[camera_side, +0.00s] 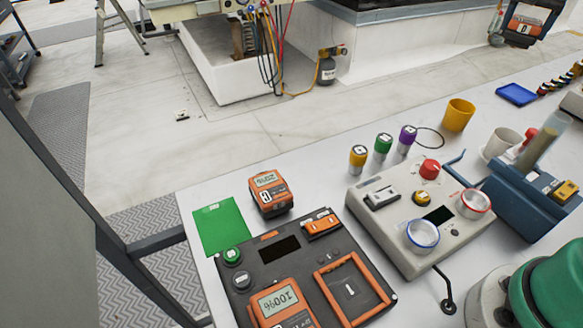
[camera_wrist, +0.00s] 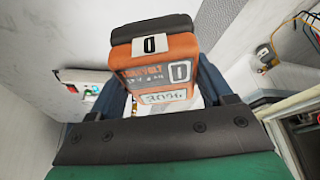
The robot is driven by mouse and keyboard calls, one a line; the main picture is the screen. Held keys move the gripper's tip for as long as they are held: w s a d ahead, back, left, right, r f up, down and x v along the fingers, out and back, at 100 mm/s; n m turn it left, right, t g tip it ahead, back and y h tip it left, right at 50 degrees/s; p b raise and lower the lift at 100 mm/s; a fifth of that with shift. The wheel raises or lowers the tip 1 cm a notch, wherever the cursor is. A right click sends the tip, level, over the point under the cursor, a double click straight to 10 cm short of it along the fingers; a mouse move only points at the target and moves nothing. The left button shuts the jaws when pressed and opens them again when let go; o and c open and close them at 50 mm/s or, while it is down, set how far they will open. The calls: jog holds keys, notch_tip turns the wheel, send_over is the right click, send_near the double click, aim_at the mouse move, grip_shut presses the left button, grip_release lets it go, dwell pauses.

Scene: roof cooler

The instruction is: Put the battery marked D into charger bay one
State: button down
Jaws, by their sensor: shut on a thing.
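An orange battery with a black end and white labels that read like D (camera_wrist: 165,65) is held between the dark blue fingers of my gripper (camera_wrist: 168,92). In the side view this battery (camera_side: 525,25) appears at the top right, far from the charger. The dark charger (camera_side: 265,262) lies on the near part of the bench. Its bay marked 1 (camera_side: 350,290) is an empty orange frame. Another orange battery (camera_side: 285,308) with a lit display sits beside that bay. A second orange battery (camera_side: 268,192) stands behind the charger; its letter is hard to read.
A grey instrument box (camera_side: 415,215) with dials stands right of the charger. Yellow, green and purple capped cylinders (camera_side: 383,145) stand behind it. A yellow cup (camera_side: 458,115), a white mug (camera_side: 502,143) and a blue device (camera_side: 530,200) are farther right. A green mat (camera_side: 220,227) lies at the left.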

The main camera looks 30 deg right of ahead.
jog(key=s+d+m+g, duration=0.2)
jog(key=s+d+m, duration=0.3)
jog(key=s+d, duration=0.4)
jog(key=shift+h, duration=0.3)
jog(key=f, duration=1)
jog(key=d+f, duration=0.1)
jog(key=f, duration=0.5)
jog(key=shift+w+d+f, duration=0.1)
jog(key=shift+w, duration=0.25)
jog(key=shift+f, duration=2.15)
jog(key=shift+f, duration=0.15)
grip_release()
